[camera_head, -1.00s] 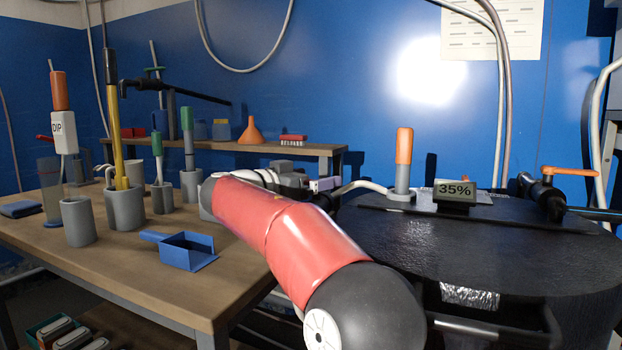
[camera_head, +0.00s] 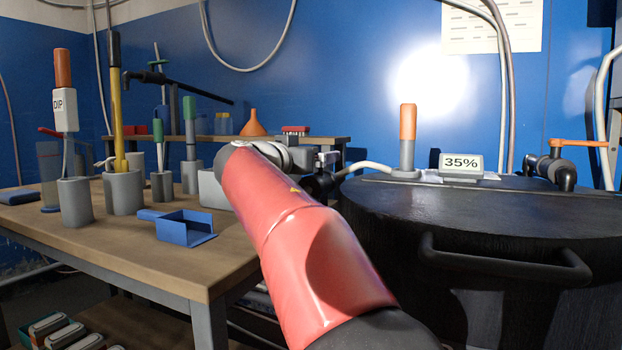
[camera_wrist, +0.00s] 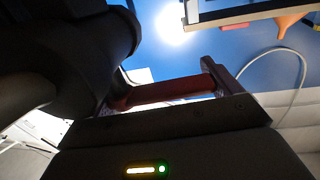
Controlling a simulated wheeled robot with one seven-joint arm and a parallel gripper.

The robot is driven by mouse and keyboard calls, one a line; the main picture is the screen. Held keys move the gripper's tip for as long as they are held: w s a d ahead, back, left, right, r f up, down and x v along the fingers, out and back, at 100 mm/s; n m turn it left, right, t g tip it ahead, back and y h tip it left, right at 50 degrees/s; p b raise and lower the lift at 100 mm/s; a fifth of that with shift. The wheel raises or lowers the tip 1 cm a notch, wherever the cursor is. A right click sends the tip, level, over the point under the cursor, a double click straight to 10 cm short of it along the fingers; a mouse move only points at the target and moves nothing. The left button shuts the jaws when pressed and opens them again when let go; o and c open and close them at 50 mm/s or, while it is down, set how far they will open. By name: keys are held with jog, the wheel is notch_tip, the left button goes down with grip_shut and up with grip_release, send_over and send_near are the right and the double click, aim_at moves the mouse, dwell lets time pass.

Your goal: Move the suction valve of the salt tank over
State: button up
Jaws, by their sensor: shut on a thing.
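My gripper (camera_head: 326,160) is at the left edge of the black salt tank (camera_head: 440,215), mostly hidden behind my red arm link in the head view. In the wrist view it is shut on a dull red bar-like handle (camera_wrist: 165,92). Beside the gripper in the head view is a black valve-like fitting (camera_head: 320,184), with a pale hose (camera_head: 362,166) running from it toward the tank top. I cannot tell for certain that the handle belongs to this fitting. Another black valve (camera_head: 556,168) with an orange lever (camera_head: 578,143) sits at the tank's right rear.
A 35% display (camera_head: 461,165) and an orange-handled upright piece (camera_head: 407,138) stand on the tank top. A black bar handle (camera_head: 505,262) juts from its front. The wooden table (camera_head: 215,268) at left carries grey cups and a blue tray (camera_head: 186,226).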

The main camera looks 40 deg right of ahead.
jog(key=shift+a+n+t+y+b, duration=0.25)
jog(key=shift+n+t+y+b, duration=0.4)
jog(key=shift+t, duration=0.25)
jog(key=o, duration=1.1)
jog(key=v, duration=0.7)
jog(key=shift+s+a+f+b, duration=0.15)
jog(key=shift+s+a+b, duration=0.05)
jog(key=shift+a+b, duration=0.15)
